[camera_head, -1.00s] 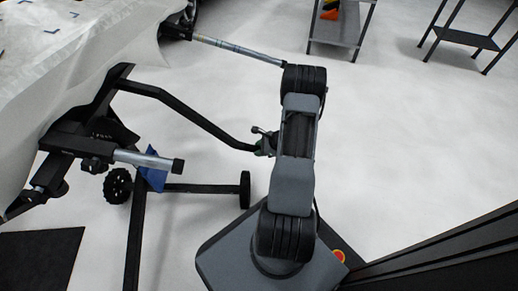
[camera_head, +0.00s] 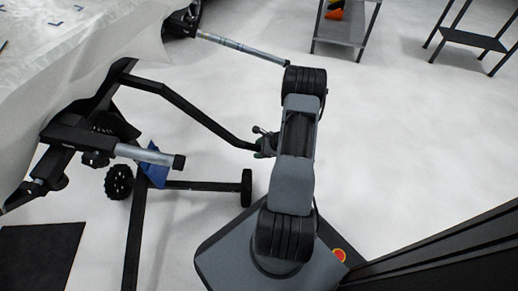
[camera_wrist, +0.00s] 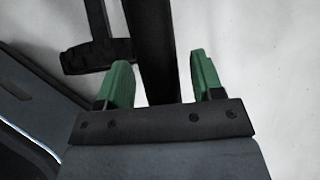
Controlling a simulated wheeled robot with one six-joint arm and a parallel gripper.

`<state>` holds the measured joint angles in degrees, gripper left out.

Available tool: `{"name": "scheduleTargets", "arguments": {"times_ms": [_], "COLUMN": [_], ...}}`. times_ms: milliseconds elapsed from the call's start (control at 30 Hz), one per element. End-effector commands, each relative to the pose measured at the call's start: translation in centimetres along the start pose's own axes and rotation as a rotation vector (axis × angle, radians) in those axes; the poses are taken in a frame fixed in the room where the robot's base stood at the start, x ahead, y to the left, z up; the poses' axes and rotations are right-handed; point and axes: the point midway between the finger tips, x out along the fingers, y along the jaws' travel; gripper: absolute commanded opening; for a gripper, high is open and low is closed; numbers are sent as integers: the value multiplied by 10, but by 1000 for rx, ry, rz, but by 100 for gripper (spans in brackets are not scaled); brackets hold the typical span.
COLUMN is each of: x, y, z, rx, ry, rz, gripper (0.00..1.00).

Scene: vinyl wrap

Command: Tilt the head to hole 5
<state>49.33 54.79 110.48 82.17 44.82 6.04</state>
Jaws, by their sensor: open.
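A black wheeled stand (camera_head: 137,215) carries a large panel under pale, wrinkled film (camera_head: 60,50) at the upper left. Under the panel are black brackets with a silver rod (camera_head: 148,154) ending in a black cap, and a blue part (camera_head: 155,174) beside it. A longer silver rod (camera_head: 240,47) sticks out at the top. No numbered holes can be made out. My gripper (camera_head: 263,137) is right of the stand, near the end of its bent black bar. In the wrist view my green fingers (camera_wrist: 160,80) are apart with nothing gripped; a black bar (camera_wrist: 153,45) shows behind them.
A black wheel (camera_head: 119,183) and a smaller one (camera_head: 246,187) belong to the stand. A dark mat (camera_head: 40,258) lies at lower left. A metal shelf (camera_head: 340,30) with an orange item (camera_head: 334,14) and a dark rack (camera_head: 473,40) stand behind.

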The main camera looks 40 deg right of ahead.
Motion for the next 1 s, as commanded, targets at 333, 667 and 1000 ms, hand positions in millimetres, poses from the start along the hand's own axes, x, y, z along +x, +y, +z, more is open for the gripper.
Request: {"name": "scheduleTargets", "arguments": {"times_ms": [333, 667, 1000], "x": [-51, -112, -136], "y": [-2, -2, -1], "z": [4, 3, 1], "rx": [-1, 1, 1], "ry": [0, 1, -1], "rz": [-3, -2, 0], "gripper": [61, 61, 61]}}
